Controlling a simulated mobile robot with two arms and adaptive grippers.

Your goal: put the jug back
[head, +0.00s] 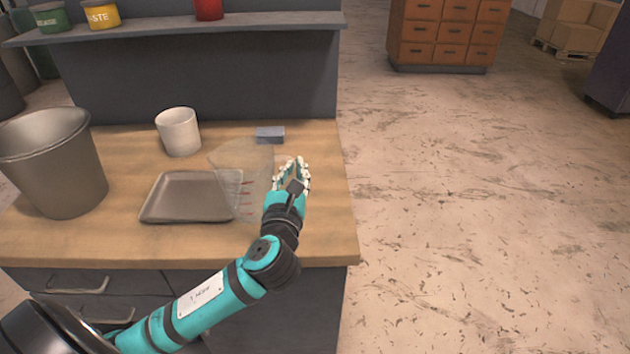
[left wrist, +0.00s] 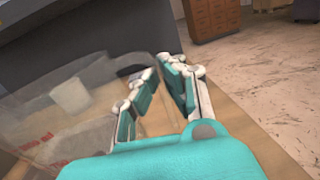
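The clear jug (head: 243,180) with red measuring marks stands on the wooden worktop, close to the right side of the grey tray. It also shows as a see-through shape with red marks at the left of the left wrist view (left wrist: 45,140). My left gripper (head: 293,170) is just right of the jug, low over the worktop. Its fingers (left wrist: 163,88) stand apart with a gap between them. Whether the jug's handle lies in that gap is hard to tell, because the jug is transparent. My right gripper is not in view.
The grey tray (head: 170,212), a white cup (head: 178,132), a large metal bucket (head: 60,170) and a small grey-blue block (head: 270,135) are on the worktop (head: 325,225). A shelf (head: 255,20) behind holds green, yellow and red tins. Floor is clear at right.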

